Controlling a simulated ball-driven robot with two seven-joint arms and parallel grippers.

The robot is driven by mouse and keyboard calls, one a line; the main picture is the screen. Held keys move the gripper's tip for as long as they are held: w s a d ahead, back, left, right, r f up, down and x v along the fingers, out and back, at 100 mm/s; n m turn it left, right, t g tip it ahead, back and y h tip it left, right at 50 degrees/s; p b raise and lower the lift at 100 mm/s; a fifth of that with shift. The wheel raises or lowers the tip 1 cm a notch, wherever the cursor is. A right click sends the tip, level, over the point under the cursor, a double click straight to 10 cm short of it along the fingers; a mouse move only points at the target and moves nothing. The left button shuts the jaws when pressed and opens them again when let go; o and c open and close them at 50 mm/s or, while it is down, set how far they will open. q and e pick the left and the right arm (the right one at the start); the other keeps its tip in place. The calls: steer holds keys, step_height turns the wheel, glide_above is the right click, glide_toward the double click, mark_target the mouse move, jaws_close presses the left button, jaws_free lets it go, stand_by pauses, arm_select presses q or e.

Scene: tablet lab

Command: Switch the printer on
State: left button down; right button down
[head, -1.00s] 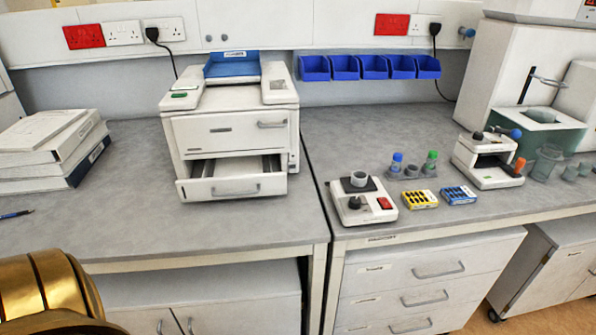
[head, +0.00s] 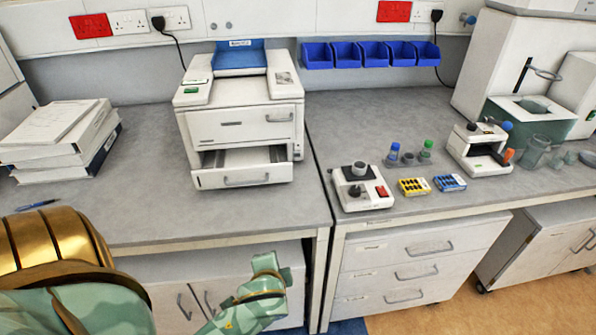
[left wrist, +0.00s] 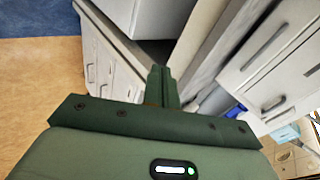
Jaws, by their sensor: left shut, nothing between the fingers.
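The white printer (head: 232,118) stands on the left bench, with a blue sheet or tray (head: 240,58) at its top back. A small green button (head: 191,90) is on its top left panel. A light panel (head: 284,78) is on its top right. Its lower drawer (head: 245,178) is pulled out. My left arm comes in from the lower left in the head view, below and in front of the bench edge, apart from the printer. The left wrist view shows my left gripper (left wrist: 161,84) shut and empty, pointing toward cabinets. My right gripper is not in view.
A stack of binders (head: 62,140) and a pen (head: 38,204) lie left of the printer. On the right bench are a small device with a red switch (head: 381,191), tube boxes (head: 414,187) and a white instrument (head: 482,150). Blue bins (head: 346,55) hang on the wall. Bench in front of the printer is clear.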

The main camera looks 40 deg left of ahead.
arm_select(q)
steer(key=w+a+r+y, duration=0.1)
steer(key=w+a, duration=0.1)
steer(key=w, duration=0.2)
steer(key=w+a+r+t+y, duration=0.1)
steer(key=w+a+r, duration=0.1)
steer(key=w, duration=0.3)
steer(key=w+a+r+y, duration=0.1)
steer(key=w+a, duration=0.1)
steer(key=w, duration=0.3)
steer(key=shift+w+a+r+t+y, duration=0.15)
steer(key=shift+w+t+y, duration=0.1)
steer(key=shift+t+y, duration=0.15)
steer(key=shift+m+t+y, duration=0.5)
steer(key=shift+y, duration=0.2)
steer(key=w+r, duration=0.1)
steer(key=w, duration=0.1)
steer(key=w+a, duration=0.1)
steer(key=w, duration=0.2)
steer(key=w+a+r, duration=0.1)
steer(key=w, duration=0.2)
steer(key=shift+w+a+r, duration=0.15)
steer(key=shift+w+r, duration=0.05)
steer(key=shift+r, duration=0.1)
steer(key=shift+s, duration=0.1)
